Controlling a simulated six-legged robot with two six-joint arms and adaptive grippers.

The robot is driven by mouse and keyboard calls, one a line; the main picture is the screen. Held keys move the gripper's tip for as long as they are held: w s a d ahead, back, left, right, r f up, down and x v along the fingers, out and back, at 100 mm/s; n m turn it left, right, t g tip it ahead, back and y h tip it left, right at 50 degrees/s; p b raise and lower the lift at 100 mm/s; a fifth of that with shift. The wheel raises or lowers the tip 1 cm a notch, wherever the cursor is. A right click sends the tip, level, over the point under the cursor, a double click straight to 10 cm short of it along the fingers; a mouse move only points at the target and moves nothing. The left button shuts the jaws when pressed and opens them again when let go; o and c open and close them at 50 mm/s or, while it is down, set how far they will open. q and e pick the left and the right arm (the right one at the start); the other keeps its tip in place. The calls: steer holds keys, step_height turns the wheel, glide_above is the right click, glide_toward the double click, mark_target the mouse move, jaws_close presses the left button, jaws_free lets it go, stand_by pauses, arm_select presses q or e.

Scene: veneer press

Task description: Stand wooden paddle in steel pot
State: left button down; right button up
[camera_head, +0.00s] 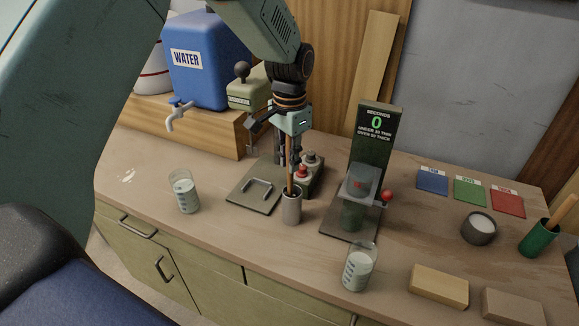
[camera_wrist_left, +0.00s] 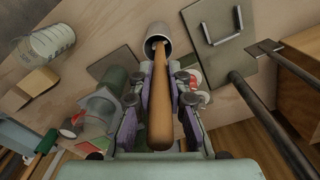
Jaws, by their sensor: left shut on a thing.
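The wooden paddle (camera_head: 289,182) is a slim brown stick held upright. My left gripper (camera_head: 289,158) is shut on its upper part, directly above the steel pot (camera_head: 291,210). The pot is a small grey cylinder standing on the counter. The paddle's lower end is at the pot's mouth and appears to reach inside. In the left wrist view the paddle (camera_wrist_left: 160,108) runs between the fingers to the mouth of the pot (camera_wrist_left: 158,32). How deep its end sits is hidden. My right gripper is not in view.
Behind the pot are a metal plate with a handle (camera_head: 250,201) and a box with red and grey knobs (camera_head: 303,172). A press with a timer sign (camera_head: 376,128) stands to the right. Beakers stand at left (camera_head: 186,194) and front right (camera_head: 358,270). A green cup (camera_head: 538,238) holds another wooden handle.

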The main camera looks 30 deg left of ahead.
mark_target(290, 194)
arm_select(q)
steer(key=shift+d+f, duration=0.15)
steer(key=shift+f, duration=0.5)
steer(key=shift+d+f, duration=0.15)
steer(key=shift+f, duration=0.45)
steer(key=shift+w+a+f, duration=0.1)
steer(key=shift+w+f, duration=0.05)
steer(key=shift+f, duration=0.15)
steer(key=c, duration=1.6)
jaws_free()
steer(key=shift+a, duration=0.1)
steer(key=o, duration=0.3)
steer(key=shift+d, duration=0.3)
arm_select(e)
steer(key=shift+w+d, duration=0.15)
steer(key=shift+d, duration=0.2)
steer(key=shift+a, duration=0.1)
